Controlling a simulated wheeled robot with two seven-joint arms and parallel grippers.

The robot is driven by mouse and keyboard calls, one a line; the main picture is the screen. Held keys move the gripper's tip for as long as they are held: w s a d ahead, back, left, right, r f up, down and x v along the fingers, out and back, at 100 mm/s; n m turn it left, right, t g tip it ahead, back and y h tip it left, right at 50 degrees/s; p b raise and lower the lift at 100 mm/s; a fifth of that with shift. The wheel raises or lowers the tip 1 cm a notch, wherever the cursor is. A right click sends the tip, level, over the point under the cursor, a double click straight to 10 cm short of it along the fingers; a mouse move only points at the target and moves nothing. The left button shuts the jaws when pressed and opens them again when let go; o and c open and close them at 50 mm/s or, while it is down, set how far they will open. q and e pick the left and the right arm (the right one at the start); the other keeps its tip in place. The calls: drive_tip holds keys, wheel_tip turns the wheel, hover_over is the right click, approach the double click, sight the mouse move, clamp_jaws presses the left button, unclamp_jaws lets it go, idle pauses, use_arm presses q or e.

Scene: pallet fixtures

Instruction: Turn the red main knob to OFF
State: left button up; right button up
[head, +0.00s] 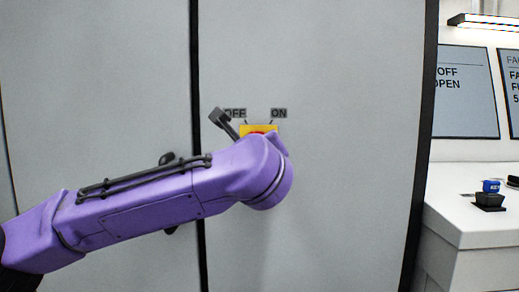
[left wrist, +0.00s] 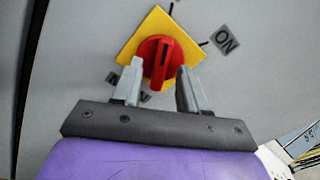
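The red knob (left wrist: 158,60) sits on a yellow plate (left wrist: 128,50) on the grey cabinet door. Its black mark runs nearly upright in the left wrist view, roughly toward the upper tick, not toward the tick by the ON label (left wrist: 227,40). In the head view only slivers of the knob and yellow plate (head: 246,129) show, below the OFF label (head: 235,113) and ON label (head: 279,113). My left gripper (left wrist: 160,68) is open, with one finger on each side of the knob's lower part. Small gaps seem to show. My right gripper is out of view.
The flat cabinet door (head: 340,90) fills most of the head view, with a dark door seam at left. At right are a white bench (head: 470,225) with a blue-topped item (head: 491,186) and wall screens (head: 467,90).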

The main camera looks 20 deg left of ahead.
use_arm(q)
drive_tip(key=shift+s, duration=0.1)
drive_tip(key=b+v, duration=0.2)
drive_tip(key=v, duration=0.8)
drive_tip(key=shift+s, duration=0.2)
